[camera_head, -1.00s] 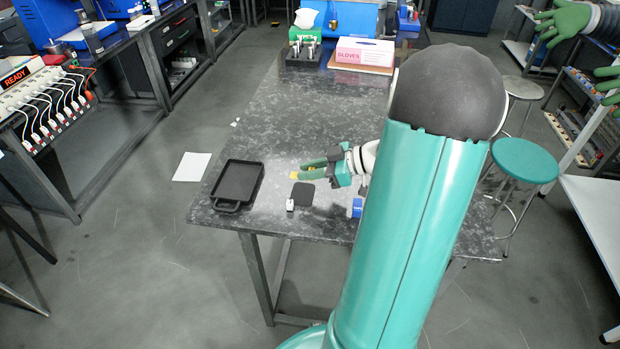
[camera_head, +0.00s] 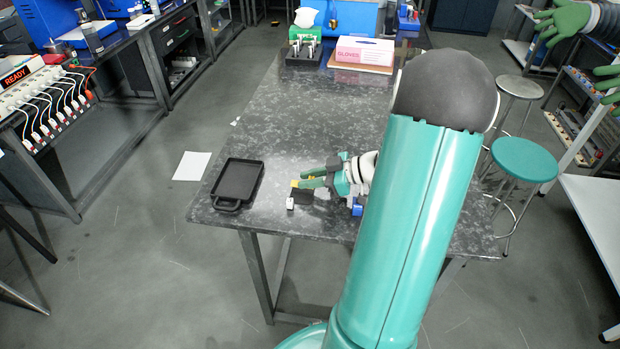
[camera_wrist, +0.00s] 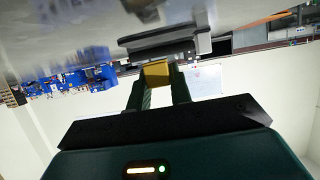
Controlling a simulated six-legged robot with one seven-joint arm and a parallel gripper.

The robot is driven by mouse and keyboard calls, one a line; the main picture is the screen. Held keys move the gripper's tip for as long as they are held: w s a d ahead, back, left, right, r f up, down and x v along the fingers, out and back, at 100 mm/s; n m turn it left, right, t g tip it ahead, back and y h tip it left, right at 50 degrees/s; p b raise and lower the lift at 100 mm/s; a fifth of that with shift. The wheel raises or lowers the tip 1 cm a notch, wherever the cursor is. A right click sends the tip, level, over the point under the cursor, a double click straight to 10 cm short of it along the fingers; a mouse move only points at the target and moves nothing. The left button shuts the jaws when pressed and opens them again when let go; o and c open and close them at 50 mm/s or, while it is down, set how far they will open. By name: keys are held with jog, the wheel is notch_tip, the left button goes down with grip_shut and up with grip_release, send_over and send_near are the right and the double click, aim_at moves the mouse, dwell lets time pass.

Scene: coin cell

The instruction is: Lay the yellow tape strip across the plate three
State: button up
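The yellow tape strip (camera_head: 294,184) shows as a small yellow piece at the fingertips of my gripper (camera_head: 306,182). In the wrist view the yellow tape strip (camera_wrist: 155,72) sits between the two dark fingers, which are shut on it. My gripper is over the table near a dark flat square (camera_head: 302,196), which it partly covers. I cannot tell whether the strip touches the square. No number shows, so I cannot tell which thing is plate three. A small white block with a dark top (camera_head: 290,203) stands just in front of the square.
A black tray with a handle (camera_head: 228,206) lies to the left on the speckled table (camera_head: 285,120). A blue object (camera_head: 357,209) is right of the square, partly behind my arm. A glove box (camera_head: 364,52) and a black rack stand at the back. The table's middle is clear.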

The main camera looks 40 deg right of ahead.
jog(key=o, duration=0.4)
jog(key=shift+s+a+f, duration=0.15)
jog(key=shift+f, duration=0.3)
jog(key=shift+d+r, duration=0.35)
jog(key=shift+r, duration=0.2)
jog(key=r+v, duration=0.1)
jog(key=v, duration=1.1)
jog(key=w+a+r+t+h, duration=0.25)
jog(key=w+r+h, duration=0.55)
jog(key=w, duration=0.7)
jog(key=w+a+r+m+h, duration=0.2)
jog(key=a+r+m+h, duration=0.3)
jog(key=r, duration=0.3)
jog(key=s+a+f+m+g+y, duration=0.1)
jog(key=s+a+f+g, duration=0.1)
jog(key=s+a, duration=0.4)
jog(key=s+a+f+g+y, duration=0.1)
jog(key=s+a+g+y, duration=0.1)
jog(key=s+a, duration=0.4)
jog(key=s+a+f+m+g+y, duration=0.1)
jog(key=s+a, duration=0.5)
jog(key=a, duration=0.8)
jog(key=shift+s+a+f+m+g+y, duration=0.2)
jog(key=shift+f+g, duration=0.25)
jog(key=shift+g, duration=0.25)
jog(key=shift+s+a+f+m+g+y, duration=0.1)
jog(key=shift+s+a+f+g+y, duration=0.1)
jog(key=shift+f+g, duration=0.35)
